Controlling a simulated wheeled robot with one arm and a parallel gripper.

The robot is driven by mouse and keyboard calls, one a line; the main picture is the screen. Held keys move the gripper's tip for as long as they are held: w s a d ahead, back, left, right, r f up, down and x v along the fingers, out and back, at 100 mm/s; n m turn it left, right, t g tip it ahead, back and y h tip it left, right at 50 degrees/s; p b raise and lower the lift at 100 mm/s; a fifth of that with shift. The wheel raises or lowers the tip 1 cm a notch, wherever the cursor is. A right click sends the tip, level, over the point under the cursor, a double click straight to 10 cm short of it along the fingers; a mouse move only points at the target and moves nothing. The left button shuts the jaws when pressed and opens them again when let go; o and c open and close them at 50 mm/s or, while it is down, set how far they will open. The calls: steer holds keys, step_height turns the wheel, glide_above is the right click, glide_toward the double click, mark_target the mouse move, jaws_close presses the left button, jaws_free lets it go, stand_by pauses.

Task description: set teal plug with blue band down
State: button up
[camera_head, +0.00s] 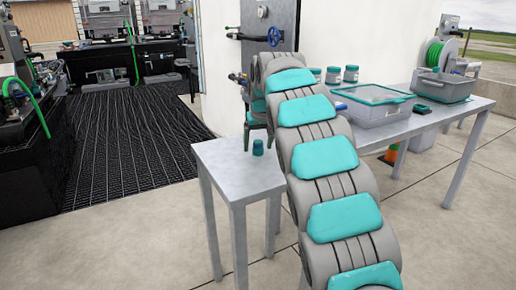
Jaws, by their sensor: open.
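The teal plug (258,148) is small and stands upright on the near left part of the grey metal table (225,170). A darker band shows near its top, too small to make out well. My gripper (258,141) points down at the plug, with one finger seen just left of it. The jaws are open. The far finger is partly hidden by my arm, and I cannot tell whether a finger touches the plug.
Teal-lidded jars (333,75), a clear lidded box (372,105) and a grey tote (443,87) stand on the table to the right. A blue-handled valve (273,37) is on the wall behind. The table's left end is mostly clear.

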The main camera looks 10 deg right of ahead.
steer(key=shift+c, duration=0.2)
jaws_close()
stand_by(0.4)
